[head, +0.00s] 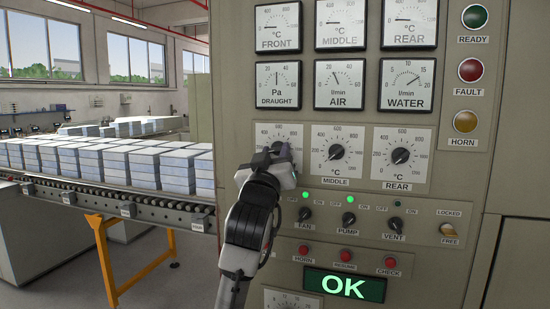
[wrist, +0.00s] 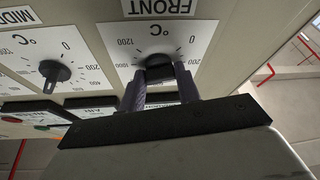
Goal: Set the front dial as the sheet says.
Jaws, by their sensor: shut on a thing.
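The front dial (head: 284,131) is on the grey panel, left of the middle and rear dials, and is mostly hidden by my gripper (head: 283,158) in the head view. In the wrist view, which is upside down, its white scale plate (wrist: 117,42) and dark knob (wrist: 160,72) show, with the FRONT label (wrist: 158,7) above. My gripper (wrist: 160,80) has its two fingers shut around the knob, one on each side. The pointer is hidden, so the setting cannot be read. I see no sheet in either view.
The middle dial (head: 337,152) and rear dial (head: 400,156) sit to the right. Below are the fan (head: 305,214), pump (head: 348,219) and vent (head: 396,224) switches, red buttons and a green OK display (head: 344,285). A roller conveyor (head: 120,200) carries blocks at left.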

